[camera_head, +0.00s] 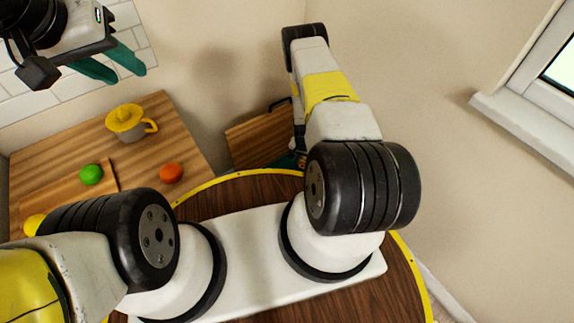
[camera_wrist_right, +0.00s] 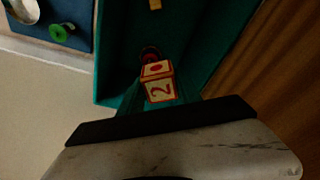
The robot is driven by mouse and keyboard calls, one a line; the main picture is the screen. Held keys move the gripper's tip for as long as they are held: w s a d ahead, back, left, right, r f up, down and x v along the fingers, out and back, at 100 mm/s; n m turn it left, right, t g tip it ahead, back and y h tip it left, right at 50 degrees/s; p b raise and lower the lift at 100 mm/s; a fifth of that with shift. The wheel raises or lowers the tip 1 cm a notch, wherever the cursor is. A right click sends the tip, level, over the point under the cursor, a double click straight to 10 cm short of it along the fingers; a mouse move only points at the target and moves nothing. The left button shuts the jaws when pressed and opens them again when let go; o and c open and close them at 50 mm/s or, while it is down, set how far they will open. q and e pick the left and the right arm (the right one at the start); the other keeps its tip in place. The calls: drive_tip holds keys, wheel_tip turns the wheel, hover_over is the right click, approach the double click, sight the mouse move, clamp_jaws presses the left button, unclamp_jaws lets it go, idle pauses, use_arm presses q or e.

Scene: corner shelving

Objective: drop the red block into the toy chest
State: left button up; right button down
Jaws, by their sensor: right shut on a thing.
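In the right wrist view, a cream block with red edges and a red "2" (camera_wrist_right: 159,90) sits between the teal fingertips of my right gripper (camera_wrist_right: 162,97), which is shut on it. Behind and around it are the teal walls of an open box, seemingly the toy chest (camera_wrist_right: 232,32). The block appears over or inside its opening; the exact height is unclear. In the head view my right arm hides the block and most of the right gripper; only a small teal part shows low behind the arm. My left gripper (camera_head: 110,66) is open and empty at upper left.
A blue panel with a green knob (camera_wrist_right: 58,33) lies beside the chest. Walls close in the corner; a window sill (camera_head: 520,122) is at right.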

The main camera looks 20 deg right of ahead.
drive_tip(key=f, duration=0.2)
drive_tip(key=shift+s+d+f+m, duration=0.1)
drive_tip(key=shift+d+f+m, duration=0.2)
drive_tip(key=shift+d+f, duration=0.1)
drive_tip(key=shift+f, duration=2.7)
drive_tip(key=c, duration=0.7)
unclamp_jaws()
drive_tip(key=shift+c, duration=0.2)
drive_tip(key=r, duration=0.5)
drive_tip(key=s+a+r, duration=0.1)
drive_tip(key=r, duration=0.1)
drive_tip(key=shift+r, duration=0.4)
